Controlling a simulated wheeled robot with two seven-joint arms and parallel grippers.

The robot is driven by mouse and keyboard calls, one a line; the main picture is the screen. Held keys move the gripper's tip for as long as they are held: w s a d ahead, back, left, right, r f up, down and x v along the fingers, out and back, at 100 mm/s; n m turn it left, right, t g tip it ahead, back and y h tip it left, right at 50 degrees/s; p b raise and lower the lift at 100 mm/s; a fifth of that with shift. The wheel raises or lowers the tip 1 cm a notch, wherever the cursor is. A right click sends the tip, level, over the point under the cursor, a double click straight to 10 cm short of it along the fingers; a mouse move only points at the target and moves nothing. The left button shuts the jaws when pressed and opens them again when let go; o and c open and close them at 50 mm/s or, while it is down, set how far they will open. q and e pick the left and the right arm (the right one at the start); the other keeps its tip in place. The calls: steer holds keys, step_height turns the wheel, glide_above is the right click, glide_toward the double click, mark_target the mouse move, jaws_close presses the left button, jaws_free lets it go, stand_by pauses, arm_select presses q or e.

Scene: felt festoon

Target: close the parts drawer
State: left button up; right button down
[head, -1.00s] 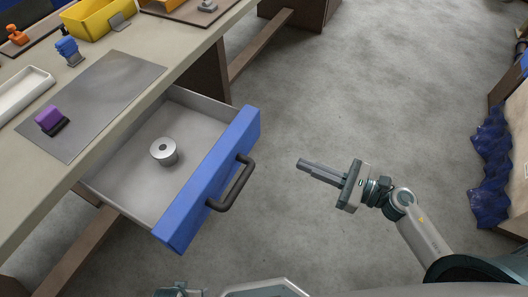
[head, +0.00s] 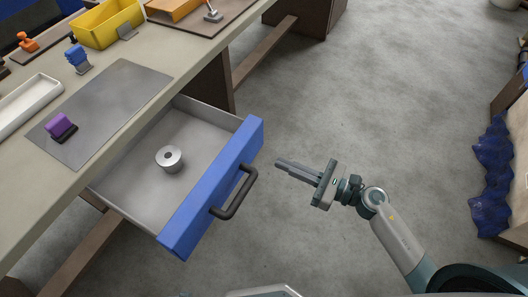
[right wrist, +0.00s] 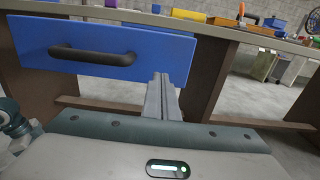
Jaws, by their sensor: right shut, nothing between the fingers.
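The parts drawer stands pulled out from under the workbench, with a blue front (head: 200,205) and a dark handle (head: 238,193). A grey metal spool-shaped part (head: 169,158) stands inside on the drawer floor. My right gripper (head: 279,163) is shut and empty, a short gap to the right of the drawer front, its fingers pointing toward it. In the right wrist view the shut fingers (right wrist: 160,78) show in front of the right part of the blue front (right wrist: 165,50), with the handle (right wrist: 92,56) to their left. My left gripper is out of view.
The workbench top (head: 185,58) carries a grey mat (head: 105,105), a purple-handled stamp (head: 60,127), a blue stamp-like item (head: 78,57), a white tray (head: 28,103) and a yellow bin (head: 105,22). Open concrete floor lies right of the drawer. Dark blue cloth (head: 490,180) hangs at far right.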

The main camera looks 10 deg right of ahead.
mark_target(195, 132)
steer(key=p+x, duration=0.1)
steer(key=x, duration=0.4)
steer(key=shift+w+a+r, duration=0.15)
steer(key=shift+w+a, duration=0.1)
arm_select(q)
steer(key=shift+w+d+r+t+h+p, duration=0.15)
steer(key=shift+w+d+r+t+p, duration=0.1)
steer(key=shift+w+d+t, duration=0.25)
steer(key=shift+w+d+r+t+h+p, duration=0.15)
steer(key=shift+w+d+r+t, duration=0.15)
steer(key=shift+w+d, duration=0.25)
arm_select(e)
steer(key=shift+w+a, duration=0.4)
steer(key=shift+a, duration=0.25)
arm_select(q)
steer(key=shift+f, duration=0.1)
arm_select(e)
steer(key=shift+w+a, duration=0.1)
